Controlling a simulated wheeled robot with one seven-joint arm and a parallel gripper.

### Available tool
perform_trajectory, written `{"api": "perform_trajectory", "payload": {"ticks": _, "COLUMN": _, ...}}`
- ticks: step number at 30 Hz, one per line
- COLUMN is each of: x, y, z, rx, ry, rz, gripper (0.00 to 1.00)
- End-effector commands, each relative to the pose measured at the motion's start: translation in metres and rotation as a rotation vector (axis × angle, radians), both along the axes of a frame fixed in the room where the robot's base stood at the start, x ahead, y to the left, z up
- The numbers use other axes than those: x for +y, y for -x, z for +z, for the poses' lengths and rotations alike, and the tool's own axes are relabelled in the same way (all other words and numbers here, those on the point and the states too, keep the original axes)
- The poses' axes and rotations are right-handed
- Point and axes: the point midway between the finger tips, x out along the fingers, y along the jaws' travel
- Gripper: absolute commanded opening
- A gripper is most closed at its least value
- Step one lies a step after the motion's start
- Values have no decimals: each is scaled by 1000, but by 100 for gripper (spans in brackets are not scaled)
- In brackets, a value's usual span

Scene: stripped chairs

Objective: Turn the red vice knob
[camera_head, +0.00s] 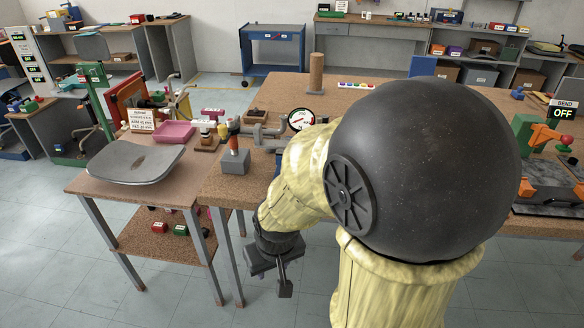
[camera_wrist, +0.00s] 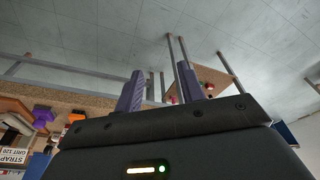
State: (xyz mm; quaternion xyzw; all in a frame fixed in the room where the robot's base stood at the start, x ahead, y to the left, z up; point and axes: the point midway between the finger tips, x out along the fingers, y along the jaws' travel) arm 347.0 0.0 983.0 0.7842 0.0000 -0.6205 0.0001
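My gripper (camera_head: 275,268) hangs low in front of the workbench's front edge, below the bench top, in the head view. In the wrist view my gripper (camera_wrist: 159,72) shows two purple-grey fingers set apart with nothing between them. A grey metal vice (camera_head: 262,131) sits on the bench top, up and left of my gripper and well apart from it. An orange-red upright handle (camera_head: 234,141) stands on a grey block at the vice's left. I cannot tell whether this is the red vice knob. My arm hides part of the bench to the right of the vice.
A round gauge (camera_head: 300,119) stands behind my arm. A side table (camera_head: 100,182) carries a grey chair seat (camera_head: 134,164) and a pink tray (camera_head: 174,132). A bending machine (camera_head: 535,150) with a red ball is at the right. The floor in front is clear.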

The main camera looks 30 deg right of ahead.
Motion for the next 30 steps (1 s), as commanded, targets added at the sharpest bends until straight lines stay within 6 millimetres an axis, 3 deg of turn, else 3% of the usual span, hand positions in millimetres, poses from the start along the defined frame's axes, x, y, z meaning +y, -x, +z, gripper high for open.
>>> {"api": "perform_trajectory", "payload": {"ticks": 2, "x": 1, "y": -1, "z": -1, "rx": -3, "ry": -3, "rz": -3, "gripper": 55}}
{"api": "perform_trajectory", "payload": {"ticks": 5, "x": 4, "y": -9, "z": -6, "rx": -23, "ry": -18, "rz": -29, "gripper": 55}}
{"api": "perform_trajectory", "payload": {"ticks": 13, "x": 12, "y": -67, "z": -45, "rx": -209, "ry": -61, "rz": -266, "gripper": 55}}
{"api": "perform_trajectory", "payload": {"ticks": 20, "x": -14, "y": -114, "z": -68, "rx": -492, "ry": 61, "rz": -511, "gripper": 55}}
{"api": "perform_trajectory", "payload": {"ticks": 25, "x": -42, "y": -135, "z": -56, "rx": -775, "ry": 232, "rz": -616, "gripper": 55}}
{"api": "perform_trajectory", "payload": {"ticks": 30, "x": -56, "y": -142, "z": -17, "rx": -1087, "ry": 405, "rz": -634, "gripper": 55}}
